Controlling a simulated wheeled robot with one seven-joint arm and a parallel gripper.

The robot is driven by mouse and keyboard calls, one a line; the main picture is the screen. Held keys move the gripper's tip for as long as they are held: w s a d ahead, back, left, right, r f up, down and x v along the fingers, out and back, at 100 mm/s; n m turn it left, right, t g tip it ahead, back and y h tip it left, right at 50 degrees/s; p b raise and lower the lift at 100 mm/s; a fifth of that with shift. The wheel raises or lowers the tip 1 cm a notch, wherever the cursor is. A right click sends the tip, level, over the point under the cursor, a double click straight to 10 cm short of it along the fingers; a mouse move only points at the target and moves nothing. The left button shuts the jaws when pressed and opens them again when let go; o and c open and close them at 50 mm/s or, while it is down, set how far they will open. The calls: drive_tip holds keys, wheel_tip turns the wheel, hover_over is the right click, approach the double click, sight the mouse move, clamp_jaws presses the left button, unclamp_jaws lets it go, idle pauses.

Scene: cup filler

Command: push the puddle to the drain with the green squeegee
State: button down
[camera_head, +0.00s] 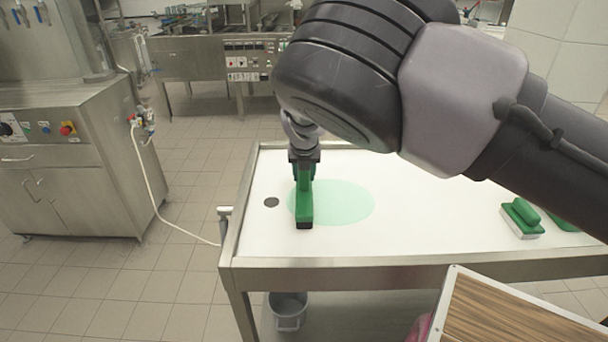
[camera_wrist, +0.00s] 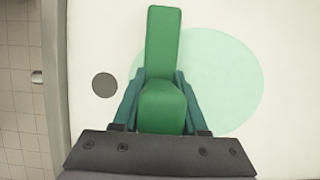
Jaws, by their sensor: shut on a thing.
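My gripper (camera_wrist: 162,108) is shut on the green squeegee (camera_head: 304,207), which also shows in the wrist view (camera_wrist: 164,45). The squeegee stands over the left part of the pale green puddle (camera_head: 348,203), and most of the puddle lies to its right. I cannot tell whether its dark lower edge touches the table. The puddle also shows in the wrist view (camera_wrist: 228,85). The drain is a dark round spot (camera_head: 271,202) just left of the puddle and squeegee; the wrist view shows it too (camera_wrist: 104,85). A strip of bare white surface lies between drain and squeegee.
The white table (camera_head: 420,225) has a raised metal rim. A green-handled brush-like block (camera_head: 521,217) and another green item (camera_head: 566,222) lie at its right. A bucket (camera_head: 288,312) stands below. A wooden-topped board (camera_head: 510,310) is at the front right.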

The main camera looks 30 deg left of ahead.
drive_tip(key=shift+r, duration=0.1)
drive_tip(key=shift+r, duration=3.45)
